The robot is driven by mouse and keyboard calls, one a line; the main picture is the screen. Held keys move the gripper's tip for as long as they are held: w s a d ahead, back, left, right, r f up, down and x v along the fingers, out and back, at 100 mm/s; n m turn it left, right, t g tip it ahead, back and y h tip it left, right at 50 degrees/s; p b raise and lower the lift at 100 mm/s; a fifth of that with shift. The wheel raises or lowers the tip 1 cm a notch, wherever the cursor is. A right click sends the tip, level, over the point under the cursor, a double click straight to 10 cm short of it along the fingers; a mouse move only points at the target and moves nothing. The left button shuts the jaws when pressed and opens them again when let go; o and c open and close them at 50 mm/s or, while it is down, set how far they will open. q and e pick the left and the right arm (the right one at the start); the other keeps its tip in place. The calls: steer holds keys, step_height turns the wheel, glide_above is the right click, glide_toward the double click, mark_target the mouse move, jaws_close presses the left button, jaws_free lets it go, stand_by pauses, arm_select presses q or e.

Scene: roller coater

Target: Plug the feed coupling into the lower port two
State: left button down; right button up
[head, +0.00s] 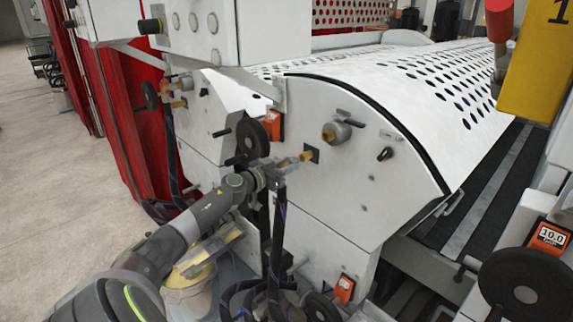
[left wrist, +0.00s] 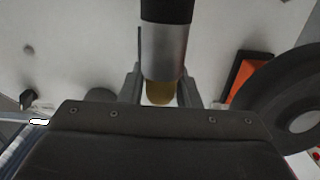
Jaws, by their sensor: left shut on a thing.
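My left gripper (head: 283,172) is shut on the feed coupling (left wrist: 162,50), a silver sleeve with a black end and a brass end, seen between the fingers in the left wrist view. In the head view the coupling's brass tip (head: 304,157) points right, at the white machine side panel. A small dark square port (head: 313,152) sits just beyond the tip. I cannot tell whether the tip touches or enters it. A dark hose (head: 276,235) hangs below the gripper. My right gripper is not in view.
A round metal fitting with a brass end (head: 337,131) sticks out of the panel, up and right of the port. A black handwheel (head: 252,138) and an orange counter (head: 273,125) are close above the gripper. A pale bucket (head: 188,294) stands below my arm.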

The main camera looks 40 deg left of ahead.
arm_select(q)
steer(key=shift+r, duration=0.1)
stand_by(0.6)
steer(key=shift+d+p, duration=0.1)
steer(key=shift+p, duration=0.3)
stand_by(0.3)
steer(key=shift+p, duration=0.3)
steer(key=shift+w+p, duration=0.45)
steer(key=shift+w, duration=0.9)
steer(key=c, duration=1)
jaws_free()
steer(key=shift+s, duration=0.1)
steer(key=shift+s, duration=0.1)
